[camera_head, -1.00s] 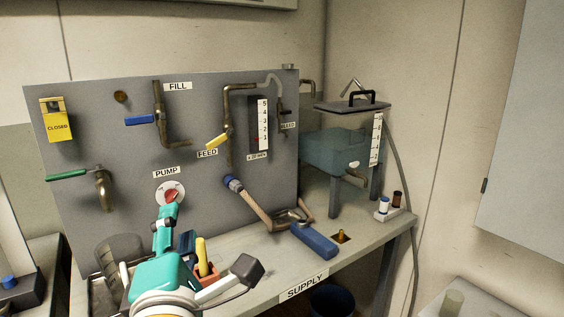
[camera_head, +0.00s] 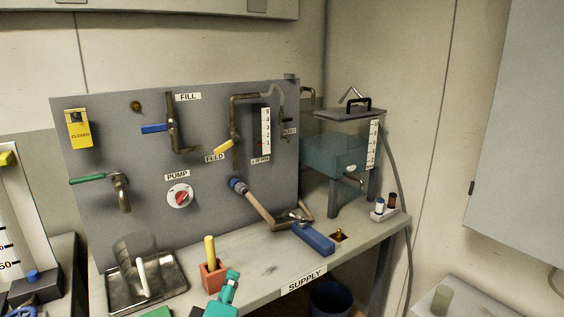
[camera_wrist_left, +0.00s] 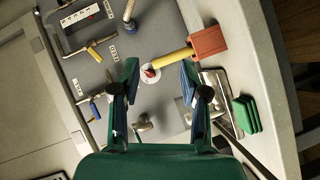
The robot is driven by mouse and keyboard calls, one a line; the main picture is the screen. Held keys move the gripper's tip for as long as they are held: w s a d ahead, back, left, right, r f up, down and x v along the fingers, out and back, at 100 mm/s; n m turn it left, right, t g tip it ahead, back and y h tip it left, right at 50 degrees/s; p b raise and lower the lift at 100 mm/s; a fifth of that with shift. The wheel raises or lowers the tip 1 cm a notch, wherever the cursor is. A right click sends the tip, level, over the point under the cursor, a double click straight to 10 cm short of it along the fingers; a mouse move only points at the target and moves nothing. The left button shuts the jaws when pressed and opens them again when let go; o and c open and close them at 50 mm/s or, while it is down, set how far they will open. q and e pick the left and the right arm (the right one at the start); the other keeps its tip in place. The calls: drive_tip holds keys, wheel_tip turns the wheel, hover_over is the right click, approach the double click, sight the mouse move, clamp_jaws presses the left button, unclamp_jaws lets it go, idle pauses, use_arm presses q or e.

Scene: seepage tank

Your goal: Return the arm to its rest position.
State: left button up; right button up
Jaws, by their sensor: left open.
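My left gripper (camera_head: 228,288) shows only in part at the bottom edge of the head view, low in front of the bench. In the left wrist view its two fingers (camera_wrist_left: 160,82) stand apart with nothing held between them. The red pump knob (camera_head: 180,198) on its white dial sits on the grey panel (camera_head: 225,180), clear of the gripper; it also shows beyond the fingers in the left wrist view (camera_wrist_left: 150,73). Most of the left arm is out of the head view. My right gripper is in neither view.
An orange holder (camera_head: 214,278) with a yellow-handled item stands just behind the gripper. A metal tray (camera_head: 120,294) lies to its left. Valve handles stick out from the panel.

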use_arm(q)
drive_tip(key=s+a+f+m+g+h+p, duration=0.1)
drive_tip(key=s+f+m+g+p, duration=0.2)
drive_tip(key=f, duration=0.9)
drive_tip(key=s+a+f+m+g+h+p, duration=0.1)
drive_tip(key=s+f+m+g, duration=0.3)
drive_tip(key=f, duration=0.8)
drive_tip(key=s+f+m+g+h+p, duration=0.1)
drive_tip(key=s+f+g, duration=0.3)
drive_tip(key=s, duration=0.4)
drive_tip(key=s+f+m+g+h+p, duration=0.1)
drive_tip(key=s+f+m+g, duration=0.3)
drive_tip(key=s+f, duration=0.3)
drive_tip(key=shift+s, duration=0.75)
clamp_jaws()
drive_tip(key=shift+w+d, duration=0.1)
